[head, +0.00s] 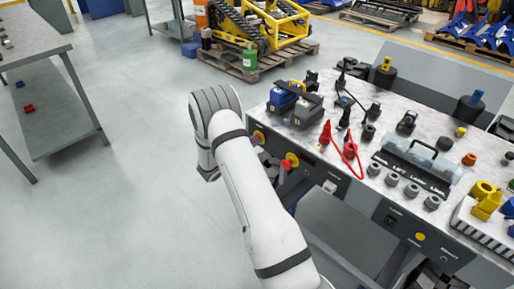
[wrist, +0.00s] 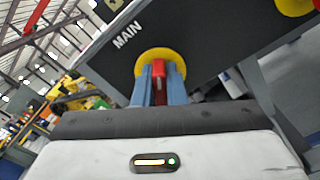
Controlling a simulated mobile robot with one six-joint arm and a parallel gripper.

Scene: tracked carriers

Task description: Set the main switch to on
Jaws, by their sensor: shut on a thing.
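The main switch is a red handle (wrist: 158,70) on a round yellow plate (wrist: 174,55), beside the word MAIN on a dark panel in the wrist view. My gripper (wrist: 160,77) has its two blue-grey fingers on either side of the red handle and is shut on it. The lower part of the handle is hidden between the fingers. In the head view the left yellow plate (head: 259,135) shows just past my arm, which hides most of my gripper. I cannot tell from these frames whether the switch is at on or off.
A second yellow plate with a red handle (head: 291,160) sits to the right on the same panel. The bench top (head: 372,190) above holds a red cable (head: 343,150), a clear cover (head: 418,160) and several knobs. The floor to the left is clear up to a grey table (head: 32,42).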

